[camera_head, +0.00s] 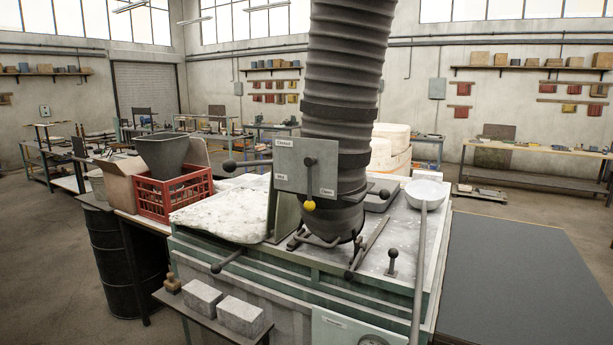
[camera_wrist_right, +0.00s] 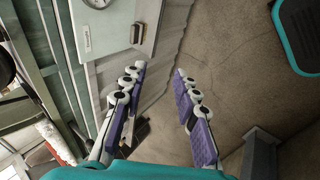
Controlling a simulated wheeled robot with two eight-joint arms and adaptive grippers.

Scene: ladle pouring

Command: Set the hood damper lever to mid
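The hood damper plate (camera_head: 290,180) is a grey panel mounted in front of the ribbed duct. It carries labels reading Closed at the upper left, Mid at the lower left and Open at the lower right. The damper lever (camera_head: 309,180) hangs almost straight down from its pivot, its yellow knob (camera_head: 310,205) at the plate's lower edge, near the Open label. My right gripper (camera_wrist_right: 160,70) is open and empty in the right wrist view, beside the furnace's gauge side and above the floor. Neither gripper shows in the head view.
A ladle (camera_head: 426,190) with a long handle lies at the right of the furnace top. Black ball-ended bars (camera_head: 229,165) stick out around the plate. A red crate (camera_head: 173,197) stands left; pale blocks (camera_head: 240,316) sit on a front shelf. A dark flat surface (camera_head: 520,285) is clear at right.

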